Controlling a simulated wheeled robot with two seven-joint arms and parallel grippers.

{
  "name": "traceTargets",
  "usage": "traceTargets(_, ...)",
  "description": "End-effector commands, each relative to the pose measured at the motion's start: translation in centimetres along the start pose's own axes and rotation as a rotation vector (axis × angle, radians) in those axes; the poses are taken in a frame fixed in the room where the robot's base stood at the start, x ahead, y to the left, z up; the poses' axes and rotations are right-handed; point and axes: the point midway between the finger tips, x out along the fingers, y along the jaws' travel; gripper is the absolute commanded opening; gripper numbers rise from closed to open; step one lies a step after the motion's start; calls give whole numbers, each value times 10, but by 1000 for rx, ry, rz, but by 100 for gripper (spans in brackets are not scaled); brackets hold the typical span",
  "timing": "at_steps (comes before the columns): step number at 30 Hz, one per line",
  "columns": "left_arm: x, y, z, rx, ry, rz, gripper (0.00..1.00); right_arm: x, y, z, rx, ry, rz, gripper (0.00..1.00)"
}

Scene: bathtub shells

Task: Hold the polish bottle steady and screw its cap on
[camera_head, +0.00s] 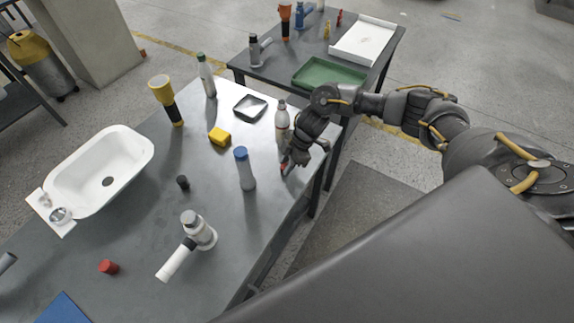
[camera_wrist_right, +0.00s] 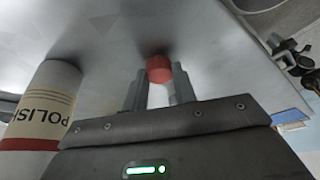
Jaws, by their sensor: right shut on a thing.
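My right gripper (camera_head: 287,165) reaches in from the right, low over the table's right edge. It is shut on a small red cap (camera_wrist_right: 159,69), which sits between the fingertips in the right wrist view. The cap shows only partly in the head view (camera_head: 284,169). The polish bottle (camera_wrist_right: 45,105), white with a cream and dark red label, is beside the gripper, apart from the cap. In the head view, the pale bottle (camera_head: 282,122) just behind the gripper appears to be it, standing upright. Its top is out of the wrist view.
A blue-capped bottle (camera_head: 244,168) stands left of my gripper.

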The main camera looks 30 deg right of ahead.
Motion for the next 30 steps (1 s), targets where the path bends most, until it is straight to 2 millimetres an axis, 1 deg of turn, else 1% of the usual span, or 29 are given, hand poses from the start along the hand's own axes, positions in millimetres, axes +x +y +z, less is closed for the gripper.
traceTargets(5,2,0,0,0,0,0,36,-21,1,-8,-2,1,3,6)
traceTargets(6,3,0,0,0,0,0,36,-27,-1,-10,-3,1,2,6)
traceTargets(8,4,0,0,0,0,0,36,-36,-11,-11,-4,1,0,6)
traceTargets(15,8,0,0,0,1,-1,36,-85,-49,-20,-7,0,3,6)
traceTargets(18,12,0,0,0,1,-1,36,-94,-70,-17,-5,-2,0,6)
traceTargets(24,16,0,1,0,1,-1,36,-112,-104,-15,-4,0,1,6)
traceTargets(30,17,0,1,0,0,-1,36,-124,-126,-13,-2,-1,0,6)
